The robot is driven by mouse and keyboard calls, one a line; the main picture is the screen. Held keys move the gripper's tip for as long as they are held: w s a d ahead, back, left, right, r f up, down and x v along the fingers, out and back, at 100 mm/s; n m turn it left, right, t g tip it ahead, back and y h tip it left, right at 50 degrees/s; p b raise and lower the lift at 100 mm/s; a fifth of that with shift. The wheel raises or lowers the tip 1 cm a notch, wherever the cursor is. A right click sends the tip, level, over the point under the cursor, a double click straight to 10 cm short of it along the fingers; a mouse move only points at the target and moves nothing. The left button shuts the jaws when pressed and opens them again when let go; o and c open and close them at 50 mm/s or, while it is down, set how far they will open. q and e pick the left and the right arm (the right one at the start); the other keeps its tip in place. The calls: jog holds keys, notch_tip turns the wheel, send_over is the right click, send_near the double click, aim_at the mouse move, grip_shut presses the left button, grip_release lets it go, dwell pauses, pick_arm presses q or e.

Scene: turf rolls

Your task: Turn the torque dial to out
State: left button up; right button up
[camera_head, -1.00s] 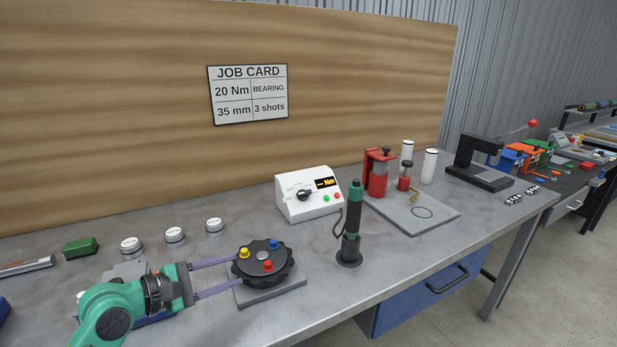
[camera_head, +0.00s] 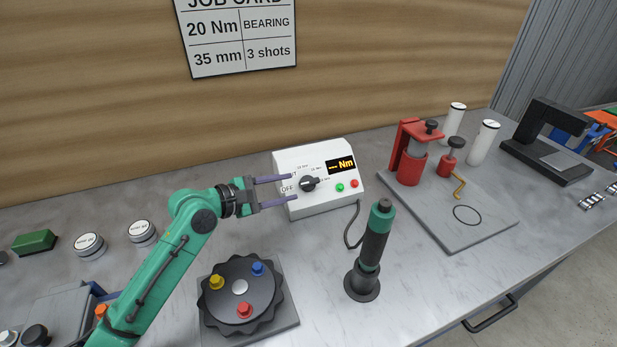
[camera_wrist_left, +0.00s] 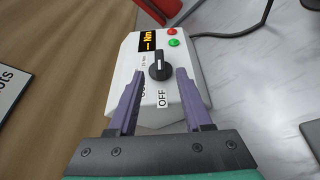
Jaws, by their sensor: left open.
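The torque dial (camera_head: 309,184) is a black knob on the front of a white control box (camera_head: 322,206). Markings ring it, with OFF at its lower left. The box's display (camera_head: 340,164) reads "--- Nm". My left gripper (camera_head: 291,188) is open, its two purple fingers reaching toward the dial from the left. In the left wrist view the dial (camera_wrist_left: 159,67) sits just beyond and between the fingertips (camera_wrist_left: 157,75), apparently not gripped. The fingers partly cover the markings, so the "out" label is not clearly readable. My right gripper is not in view.
A green and black screwdriver (camera_head: 374,245) stands right of the box, with a cable behind it. A black rotary disc (camera_head: 240,287) with coloured knobs lies in front. A grey plate (camera_head: 448,222) with red tools is at right. A wooden board stands behind.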

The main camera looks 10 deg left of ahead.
aim_at(303, 183)
pick_arm(q)
jog(key=x, duration=0.7)
jog(key=shift+w+a+f+p, duration=0.1)
jog(key=shift+w+a+p, duration=0.1)
jog(key=shift+p, duration=0.15)
jog(key=shift+w+d+f, duration=0.1)
jog(key=shift+w+d, duration=0.05)
jog(key=shift+d, duration=0.2)
grip_shut()
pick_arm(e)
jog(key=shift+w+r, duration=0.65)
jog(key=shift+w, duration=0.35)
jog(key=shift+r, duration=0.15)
